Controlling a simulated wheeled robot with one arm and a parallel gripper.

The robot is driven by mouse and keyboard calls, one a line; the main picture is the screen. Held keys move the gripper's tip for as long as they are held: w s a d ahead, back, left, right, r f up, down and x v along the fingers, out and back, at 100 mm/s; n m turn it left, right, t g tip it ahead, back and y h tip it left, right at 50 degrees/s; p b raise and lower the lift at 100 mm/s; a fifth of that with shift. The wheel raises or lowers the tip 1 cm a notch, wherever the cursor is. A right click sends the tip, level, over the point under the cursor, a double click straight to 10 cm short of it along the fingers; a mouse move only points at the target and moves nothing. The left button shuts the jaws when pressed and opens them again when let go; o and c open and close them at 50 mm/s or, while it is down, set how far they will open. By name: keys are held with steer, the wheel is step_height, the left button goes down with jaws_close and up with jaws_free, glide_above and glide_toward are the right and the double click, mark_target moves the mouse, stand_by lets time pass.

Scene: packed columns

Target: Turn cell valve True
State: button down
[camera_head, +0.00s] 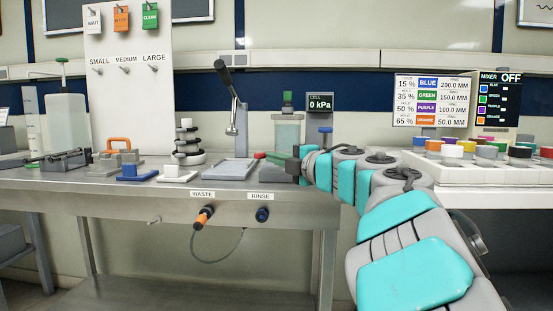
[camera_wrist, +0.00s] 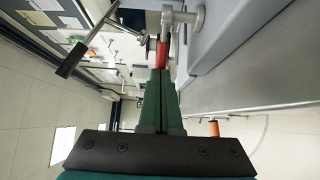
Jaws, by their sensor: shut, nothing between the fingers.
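In the wrist view the red handle (camera_wrist: 163,56) is just ahead of my fingertips, beside a grey metal fitting (camera_wrist: 187,18). My gripper (camera_head: 279,160) is at bench height to the right of the red handle. Its green fingers (camera_wrist: 155,72) are shut with nothing between them. Whether the tips touch the handle I cannot tell.
A lever pump (camera_head: 232,95) with a dark handle stands left of the cell. A grey tray (camera_head: 232,170), a stack of dark and white discs (camera_head: 188,145) and blocks line the bench (camera_head: 150,185). A white rack (camera_head: 490,170) of coloured caps is on the right.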

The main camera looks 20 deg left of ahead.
mark_target(262, 154)
steer(key=shift+a, duration=0.1)
steer(key=shift+a+r+m+t+h+p, duration=0.25)
steer(key=shift+a+m+t+h+p, duration=0.75)
steer(key=shift+t, duration=0.5)
steer(key=m+t+h+p, duration=0.1)
steer(key=a+m+t+h+p, duration=0.1)
steer(key=shift+w+a+m+h, duration=0.2)
steer(key=shift+m+h, duration=0.1)
steer(key=shift+h, duration=0.1)
steer(key=shift+w+a+f+m+t+h+p, duration=0.1)
steer(key=shift+w+a+m+t+h+p, duration=0.1)
steer(key=shift+m+t+h+p, duration=0.3)
steer(key=shift+w+a+f+m+t+h+p, duration=0.1)
steer(key=shift+w+a+m+t+h+p, duration=0.15)
steer(key=shift+h+p, duration=0.3)
steer(key=shift+w+d, duration=0.1)
steer(key=shift+w+a+p, duration=0.4)
steer(key=shift+w+a, duration=0.05)
steer(key=shift+a, duration=0.2)
